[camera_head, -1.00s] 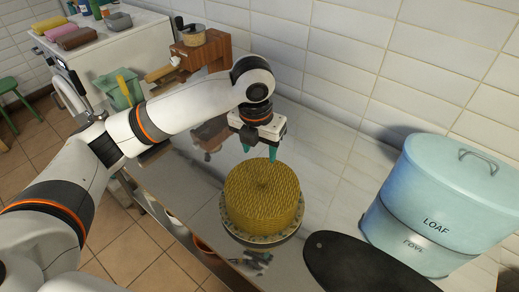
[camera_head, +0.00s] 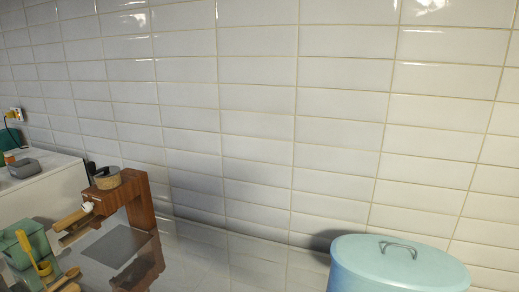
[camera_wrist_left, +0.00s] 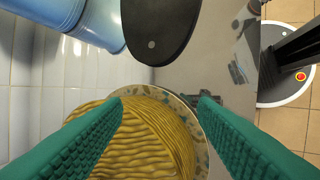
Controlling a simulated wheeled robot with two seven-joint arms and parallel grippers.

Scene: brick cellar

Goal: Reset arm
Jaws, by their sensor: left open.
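My left gripper (camera_wrist_left: 162,100) shows only in the left wrist view, with its two green ridged fingers spread apart and nothing held. A yellow woven-looking round thing (camera_wrist_left: 150,140) on a speckled plate (camera_wrist_left: 198,140) lies beyond and between the fingers. The fingers overlap its edges in the picture, and I cannot tell how far they are from it. Neither arm shows in the head view now. My right gripper is in no view.
A pale blue loaf bin (camera_head: 375,268) stands at the lower right of the head view. A wooden device (camera_head: 138,200) and a green container (camera_head: 35,240) stand at the left. A dark board (camera_wrist_left: 158,25) lies near the plate. White tiled wall (camera_head: 260,110) fills the back.

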